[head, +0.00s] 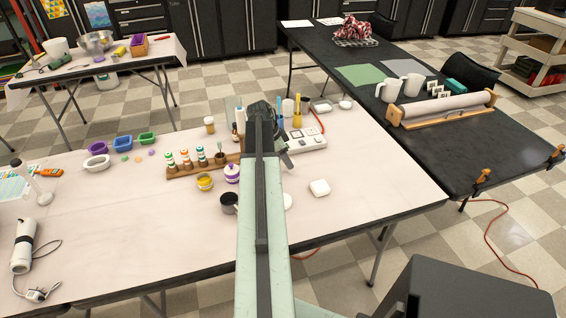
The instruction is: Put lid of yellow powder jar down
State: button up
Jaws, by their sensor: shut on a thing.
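The yellow powder jar (205,183) stands open on the near pale table, with yellow showing inside its rim. A jar with a purple lid (232,172) stands just to its right. My gripper (282,152) is at the far end of my arm, right of and beyond the jars, above the table. It is shut on the lid, but its fingertips and the lid are largely hidden behind my arm.
A dark mug (229,202) stands close to the left of my arm. A rack of small bottles (200,163), a power strip (304,138) and yellow-handled tools (297,115) surround the gripper area. Table space (370,165) further right is clear.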

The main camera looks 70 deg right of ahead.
jog(key=shift+w+d, duration=0.1)
jog(key=shift+d, duration=0.25)
jog(key=f+b, duration=0.4)
jog(key=shift+s+d, duration=0.1)
jog(key=shift+s, duration=0.1)
jog(key=shift+w+r, duration=0.2)
jog(key=shift+w, duration=0.05)
jog(key=shift+f, duration=0.15)
jog(key=o, duration=1.3)
jog(key=shift+w+r+p, duration=0.1)
jog(key=shift+r+p, duration=0.45)
jog(key=p+v, duration=1)
jog(key=v, duration=0.1)
jog(key=shift+a, duration=0.25)
